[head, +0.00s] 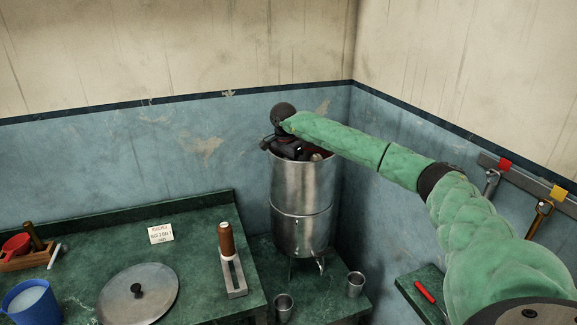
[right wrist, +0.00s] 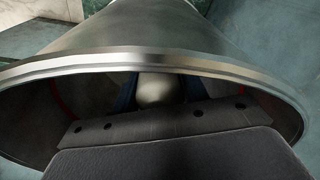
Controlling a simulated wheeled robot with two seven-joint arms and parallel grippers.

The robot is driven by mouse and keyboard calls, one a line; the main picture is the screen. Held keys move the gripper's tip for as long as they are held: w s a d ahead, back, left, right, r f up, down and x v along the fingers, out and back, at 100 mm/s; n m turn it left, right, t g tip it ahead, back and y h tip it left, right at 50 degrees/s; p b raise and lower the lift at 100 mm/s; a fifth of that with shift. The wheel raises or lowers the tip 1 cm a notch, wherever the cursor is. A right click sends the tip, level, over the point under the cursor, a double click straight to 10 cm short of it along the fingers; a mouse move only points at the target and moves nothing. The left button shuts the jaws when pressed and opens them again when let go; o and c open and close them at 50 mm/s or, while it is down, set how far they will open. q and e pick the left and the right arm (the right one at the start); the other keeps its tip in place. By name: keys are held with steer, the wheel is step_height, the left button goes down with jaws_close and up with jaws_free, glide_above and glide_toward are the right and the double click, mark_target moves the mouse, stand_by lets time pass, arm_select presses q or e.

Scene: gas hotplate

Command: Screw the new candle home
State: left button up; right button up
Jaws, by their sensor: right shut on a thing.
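The steel urn (head: 300,195) stands upright in the corner with its top open. My right gripper (head: 297,150) is at its mouth, reaching in from above. In the right wrist view the urn's rim (right wrist: 150,62) crosses the picture. Below it, the new candle's pale rounded end (right wrist: 157,90) shows between the blue fingers of my right gripper, shut on it. The candle's lower end and its seat are hidden, so I cannot tell how far it is screwed in. My left gripper is out of view.
A round lid (head: 138,292) lies on the green bench (head: 195,217), with a blue mug (head: 30,302) and a small card (head: 161,234) nearby. Walls close in behind and right of the urn.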

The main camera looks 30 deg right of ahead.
arm_select(q)
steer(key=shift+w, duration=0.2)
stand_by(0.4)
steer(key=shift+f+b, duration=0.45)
steer(key=shift+b, duration=0.05)
arm_select(e)
steer(key=shift+f, duration=0.8)
steer(key=shift+m, duration=0.3)
steer(key=m, duration=0.3)
steer(key=shift+r+m+g, duration=0.1)
steer(key=shift+m+g, duration=0.2)
steer(key=shift+m, duration=0.5)
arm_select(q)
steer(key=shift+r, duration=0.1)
